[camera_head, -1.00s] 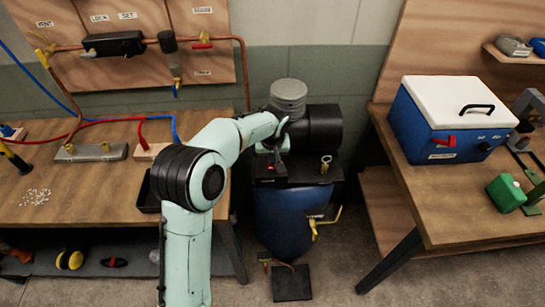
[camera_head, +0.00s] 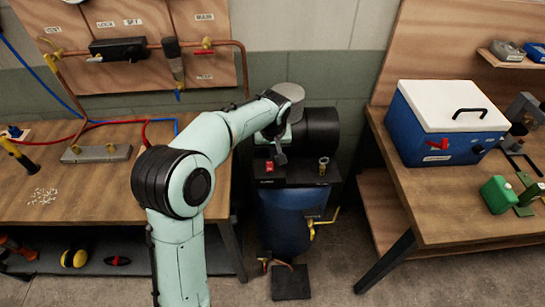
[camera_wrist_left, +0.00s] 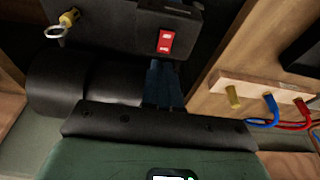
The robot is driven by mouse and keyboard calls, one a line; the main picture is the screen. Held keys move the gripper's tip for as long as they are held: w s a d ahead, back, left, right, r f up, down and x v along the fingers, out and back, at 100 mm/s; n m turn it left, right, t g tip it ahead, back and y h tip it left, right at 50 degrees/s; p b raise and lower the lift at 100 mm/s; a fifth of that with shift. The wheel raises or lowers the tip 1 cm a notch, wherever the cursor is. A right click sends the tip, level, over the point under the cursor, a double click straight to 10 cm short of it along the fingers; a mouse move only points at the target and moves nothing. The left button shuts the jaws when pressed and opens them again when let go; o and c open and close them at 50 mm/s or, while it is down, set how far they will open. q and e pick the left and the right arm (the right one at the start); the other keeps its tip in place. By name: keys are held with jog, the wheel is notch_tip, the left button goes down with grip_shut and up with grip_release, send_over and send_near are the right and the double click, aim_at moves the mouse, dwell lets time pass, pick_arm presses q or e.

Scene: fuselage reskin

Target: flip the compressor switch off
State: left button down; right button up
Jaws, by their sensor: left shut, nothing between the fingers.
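The compressor has a blue tank (camera_head: 283,222), a black motor (camera_head: 322,128) and a black top plate. A red rocker switch (camera_head: 269,166) sits on a black box at the left of that plate. The switch also shows in the left wrist view (camera_wrist_left: 166,41), with pale marks on its face; I cannot tell which way it is tipped. My left gripper (camera_head: 280,158) is shut and empty, close beside the switch at its upper right. In the left wrist view its fingertips (camera_wrist_left: 164,66) are just below the switch; contact is not clear. My right gripper is not in view.
A brass-coloured ring fitting (camera_head: 323,165) stands on the plate to the right. A yellow-handled valve (camera_head: 322,222) juts from the tank. The left bench (camera_head: 100,200) holds hoses and a manifold. The right bench (camera_head: 420,200) carries a blue cooler (camera_head: 430,135).

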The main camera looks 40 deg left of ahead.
pick_arm(q)
jog(key=v, duration=0.5)
jog(key=shift+s+a+r, duration=0.15)
jog(key=shift+s+r, duration=0.05)
jog(key=shift+s, duration=0.2)
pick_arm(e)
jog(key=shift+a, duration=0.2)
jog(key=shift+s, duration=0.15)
pick_arm(q)
jog(key=b, duration=0.4)
send_near(271, 162)
jog(key=shift+t, duration=0.4)
jog(key=x, duration=0.4)
jog(key=s+x, duration=0.1)
jog(key=x, duration=0.1)
jog(key=shift+w+f, duration=0.15)
jog(key=shift+f, duration=0.25)
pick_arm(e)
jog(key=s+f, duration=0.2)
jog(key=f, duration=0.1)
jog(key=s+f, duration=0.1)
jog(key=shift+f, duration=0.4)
